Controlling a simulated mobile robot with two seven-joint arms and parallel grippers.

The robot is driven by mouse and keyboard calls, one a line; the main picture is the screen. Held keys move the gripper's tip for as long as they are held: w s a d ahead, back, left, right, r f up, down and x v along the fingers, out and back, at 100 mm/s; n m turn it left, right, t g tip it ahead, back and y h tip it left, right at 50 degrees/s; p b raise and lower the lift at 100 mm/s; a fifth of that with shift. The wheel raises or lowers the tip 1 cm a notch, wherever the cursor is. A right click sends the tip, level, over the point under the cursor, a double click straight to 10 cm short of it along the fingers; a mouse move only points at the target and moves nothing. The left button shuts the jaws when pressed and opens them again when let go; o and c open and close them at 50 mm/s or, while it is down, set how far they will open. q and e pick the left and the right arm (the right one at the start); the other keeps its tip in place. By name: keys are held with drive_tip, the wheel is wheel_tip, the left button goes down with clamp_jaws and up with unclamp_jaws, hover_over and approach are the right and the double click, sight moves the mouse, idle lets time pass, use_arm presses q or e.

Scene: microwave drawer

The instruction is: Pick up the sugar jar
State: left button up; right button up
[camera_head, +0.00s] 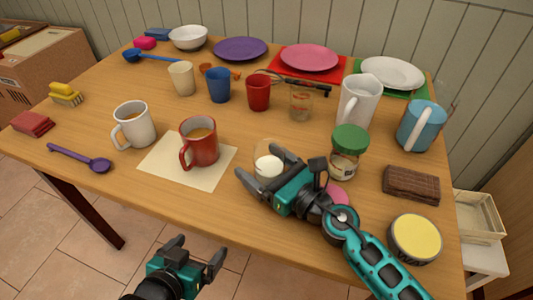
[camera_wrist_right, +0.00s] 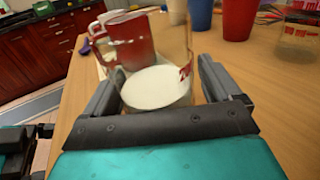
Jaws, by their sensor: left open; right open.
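The sugar jar (camera_head: 268,166) is a clear glass with white contents, standing near the front edge of the table (camera_head: 225,215). It also shows in the right wrist view (camera_wrist_right: 158,84), with a red marking on its side. My right gripper (camera_head: 258,162) is open, low over the table, with one finger on each side of the jar. In the right wrist view its fingers (camera_wrist_right: 160,78) flank the jar; I cannot tell whether they touch it. My left gripper (camera_head: 196,254) is open and empty, in front of the table edge.
A red mug (camera_head: 203,148) on a paper sheet (camera_head: 160,172) stands left of the jar. A green-lidded jar (camera_head: 347,155) stands close on the right, near my right arm. A yellow-topped tin (camera_head: 415,240) and brown block (camera_head: 411,184) lie further right. Several cups stand behind.

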drive_tip(key=shift+s, duration=0.1)
drive_tip(key=shift+c, duration=0.9)
drive_tip(key=c, duration=1)
use_arm(q)
drive_tip(key=shift+r, duration=0.1)
use_arm(e)
drive_tip(key=shift+r, duration=0.1)
